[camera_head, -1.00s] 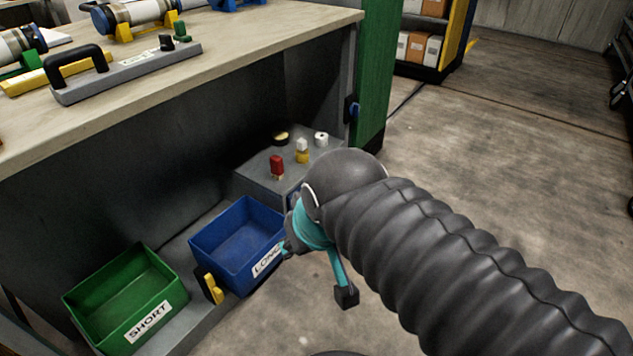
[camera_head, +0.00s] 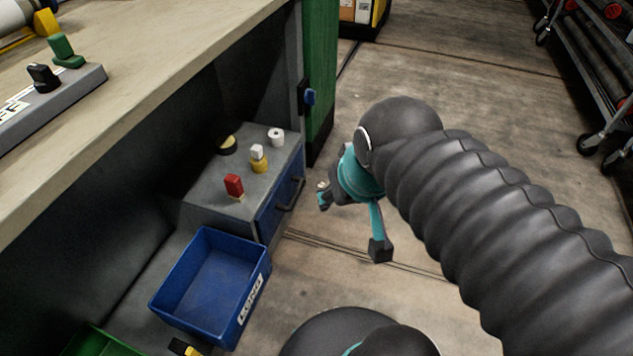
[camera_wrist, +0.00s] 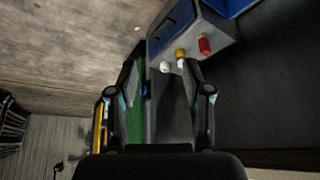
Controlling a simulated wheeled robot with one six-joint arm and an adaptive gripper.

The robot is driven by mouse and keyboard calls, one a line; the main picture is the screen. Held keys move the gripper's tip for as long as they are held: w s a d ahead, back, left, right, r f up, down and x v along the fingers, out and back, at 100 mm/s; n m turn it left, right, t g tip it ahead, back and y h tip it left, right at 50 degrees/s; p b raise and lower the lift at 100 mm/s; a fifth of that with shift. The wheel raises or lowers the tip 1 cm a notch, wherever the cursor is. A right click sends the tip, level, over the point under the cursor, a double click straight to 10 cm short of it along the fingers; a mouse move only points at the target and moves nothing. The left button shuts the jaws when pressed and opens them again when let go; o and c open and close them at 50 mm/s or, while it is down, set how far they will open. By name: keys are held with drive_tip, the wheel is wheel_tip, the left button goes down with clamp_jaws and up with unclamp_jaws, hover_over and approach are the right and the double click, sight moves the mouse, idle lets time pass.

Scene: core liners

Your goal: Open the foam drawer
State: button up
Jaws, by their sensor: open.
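A grey cabinet (camera_head: 213,193) stands under the workbench, with a blue drawer front (camera_head: 270,213) that carries a dark bar handle (camera_head: 291,194). The drawer looks shut. In the wrist view the blue drawer front (camera_wrist: 173,27) shows at the top. Which drawer holds foam I cannot tell; no label is readable. My gripper (camera_head: 323,195) is to the right of the handle in the head view, apart from it and partly hidden by my arm. In the wrist view its two fingers (camera_wrist: 160,97) are spread with nothing held between them.
On the cabinet top stand a red item (camera_head: 234,186), a yellow-and-white bottle (camera_head: 259,160), a white roll (camera_head: 276,137) and a black-and-yellow roll (camera_head: 226,145). A green post (camera_head: 320,70) rises behind.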

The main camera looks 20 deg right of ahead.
drive_tip(key=w+a+f+m+g+y+b, duration=0.1)
drive_tip(key=w+f+m+g+y, duration=0.2)
drive_tip(key=w+f+m+y, duration=0.6)
drive_tip(key=w+f+m+g+y+b, duration=0.2)
drive_tip(key=w+f+m+g+y, duration=0.1)
drive_tip(key=w+f+m, duration=1.05)
drive_tip(key=w+d+f+m+t+y, duration=0.4)
drive_tip(key=w+d+f+m+y, duration=0.15)
drive_tip(key=w+f+m, duration=0.45)
drive_tip(key=m+t+h, duration=0.1)
drive_tip(key=m+t, duration=0.8)
drive_tip(key=m, duration=0.2)
approach(295, 195)
drive_tip(key=shift+n, duration=0.25)
drive_tip(key=x, duration=0.6)
drive_tip(key=f+x, duration=0.1)
drive_tip(key=x, duration=0.3)
drive_tip(key=shift+w+d+f+b, duration=0.1)
drive_tip(key=shift+w+b, duration=0.3)
drive_tip(key=shift+w, duration=0.05)
clamp_jaws()
